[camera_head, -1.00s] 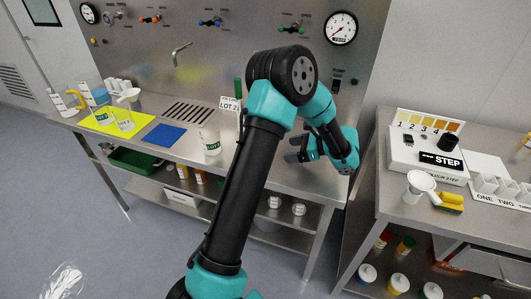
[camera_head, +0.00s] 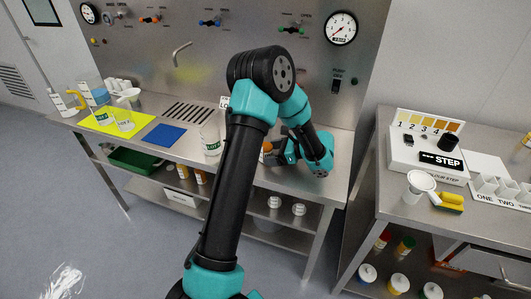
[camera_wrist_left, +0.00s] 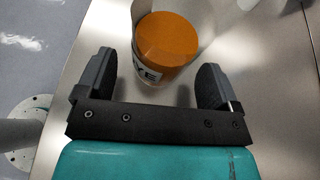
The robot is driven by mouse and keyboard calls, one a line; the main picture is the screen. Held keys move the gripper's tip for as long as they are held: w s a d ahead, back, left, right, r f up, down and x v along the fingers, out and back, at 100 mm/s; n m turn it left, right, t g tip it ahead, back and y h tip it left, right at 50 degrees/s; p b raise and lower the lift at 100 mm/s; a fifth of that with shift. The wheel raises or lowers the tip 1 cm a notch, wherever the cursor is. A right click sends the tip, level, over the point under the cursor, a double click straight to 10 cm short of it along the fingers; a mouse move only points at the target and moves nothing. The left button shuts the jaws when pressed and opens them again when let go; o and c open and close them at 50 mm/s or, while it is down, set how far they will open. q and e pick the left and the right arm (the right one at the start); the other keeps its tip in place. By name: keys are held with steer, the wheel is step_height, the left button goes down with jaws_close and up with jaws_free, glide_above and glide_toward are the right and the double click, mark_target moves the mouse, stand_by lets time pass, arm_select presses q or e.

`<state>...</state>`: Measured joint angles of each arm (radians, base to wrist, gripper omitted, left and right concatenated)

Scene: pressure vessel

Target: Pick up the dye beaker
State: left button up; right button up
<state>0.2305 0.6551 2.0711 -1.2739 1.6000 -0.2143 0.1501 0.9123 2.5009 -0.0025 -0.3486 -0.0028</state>
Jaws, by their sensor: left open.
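The dye beaker (camera_wrist_left: 166,46) is a clear beaker with orange contents and a white label ending in "YE" in the left wrist view. In the head view only a bit of its orange (camera_head: 267,146) shows beside my gripper. My left gripper (camera_wrist_left: 153,72) is open, with one finger on either side of the beaker's near part and a gap at each side. In the head view my left gripper (camera_head: 277,152) is low over the steel bench, partly hidden by my arm. My right gripper is not in view.
The steel bench (camera_head: 250,178) holds a white labelled bottle (camera_head: 210,138), a blue mat (camera_head: 164,135) and a yellow mat (camera_head: 103,127) with beakers. A second bench (camera_head: 385,205) at right carries a "STEP" device (camera_head: 440,160) and a white funnel-like cup (camera_head: 418,183).

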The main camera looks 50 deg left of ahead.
arm_select(q)
steer(key=shift+x, duration=1.1)
steer(key=c, duration=1)
